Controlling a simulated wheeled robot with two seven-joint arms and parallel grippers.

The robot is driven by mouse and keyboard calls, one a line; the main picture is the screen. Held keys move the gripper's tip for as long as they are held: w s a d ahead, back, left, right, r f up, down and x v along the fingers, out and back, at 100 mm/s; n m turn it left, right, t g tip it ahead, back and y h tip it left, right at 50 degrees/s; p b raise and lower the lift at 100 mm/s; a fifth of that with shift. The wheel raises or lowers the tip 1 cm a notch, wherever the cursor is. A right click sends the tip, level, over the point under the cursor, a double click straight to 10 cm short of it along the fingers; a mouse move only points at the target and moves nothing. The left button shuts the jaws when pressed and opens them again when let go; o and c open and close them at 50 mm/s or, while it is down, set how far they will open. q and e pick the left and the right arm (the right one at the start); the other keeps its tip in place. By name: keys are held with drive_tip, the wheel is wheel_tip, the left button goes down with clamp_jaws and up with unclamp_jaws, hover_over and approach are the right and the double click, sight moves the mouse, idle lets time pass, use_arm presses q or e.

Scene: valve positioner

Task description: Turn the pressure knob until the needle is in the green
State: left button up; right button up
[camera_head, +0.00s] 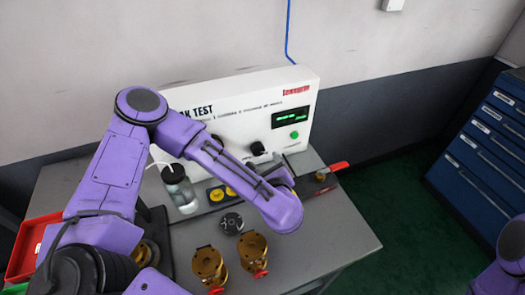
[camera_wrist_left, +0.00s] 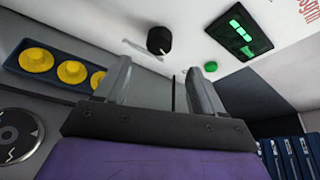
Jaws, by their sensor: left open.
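The white test panel (camera_head: 240,100) stands at the back of the grey table. A black knob (camera_head: 258,148) is on its front, and it also shows in the left wrist view (camera_wrist_left: 160,40). My left gripper (camera_wrist_left: 159,67) is open and empty, with its fingers pointing toward the panel below the knob and apart from it. In the head view my left wrist mostly hides the fingers. The panel has a lit green display (camera_head: 292,117) and a green button (camera_head: 294,134). I cannot make out a needle or a green zone; my arm covers part of the panel.
Two brass valve bodies (camera_head: 209,265) (camera_head: 253,250) and a dark round disc (camera_head: 231,222) with white marks stand in front. A red tray (camera_head: 30,250) is left. The table's right front is clear.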

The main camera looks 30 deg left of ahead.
sight(259, 151)
use_arm(q)
drive_tip(key=p+x, duration=0.2)
drive_tip(key=x, duration=0.6)
drive_tip(key=shift+a+r, duration=0.1)
drive_tip(key=shift+a, duration=0.15)
drive_tip(key=shift+w+a+f, duration=0.2)
drive_tip(key=shift+w+f, duration=0.05)
drive_tip(key=shift+w, duration=0.15)
drive_tip(key=c, duration=1.1)
drive_tip(key=shift+o, duration=0.2)
